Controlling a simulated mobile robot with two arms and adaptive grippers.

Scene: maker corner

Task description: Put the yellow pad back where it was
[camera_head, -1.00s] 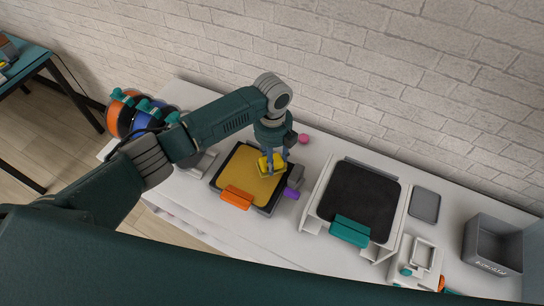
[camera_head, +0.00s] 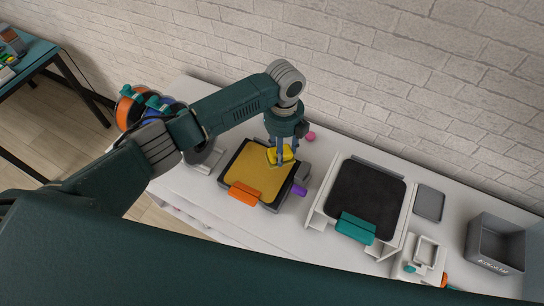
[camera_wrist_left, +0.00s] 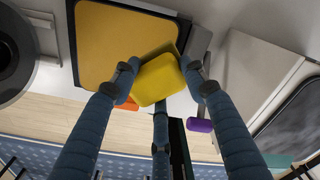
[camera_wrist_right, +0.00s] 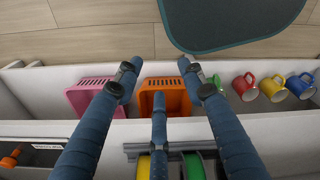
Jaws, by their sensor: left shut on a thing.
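The yellow pad (camera_head: 281,154) is held in my left gripper (camera_head: 288,161). The left wrist view shows the pad (camera_wrist_left: 157,82) between the fingers of my left gripper (camera_wrist_left: 160,76), tilted. It is over the far right part of a dark-framed platform with an amber surface (camera_head: 254,180) and an orange tab (camera_head: 244,194). I cannot tell whether the pad touches that surface. My right gripper (camera_wrist_right: 158,70) is open and empty in the right wrist view; it is out of the head view.
A purple piece (camera_head: 299,190) and a pink ball (camera_head: 310,136) lie near the platform. To the right are a black-topped stand (camera_head: 366,190) with a teal tab, a grey tray (camera_head: 429,205) and a grey bin (camera_head: 495,243). Baskets (camera_wrist_right: 163,96) and mugs (camera_wrist_right: 272,88) show below the right gripper.

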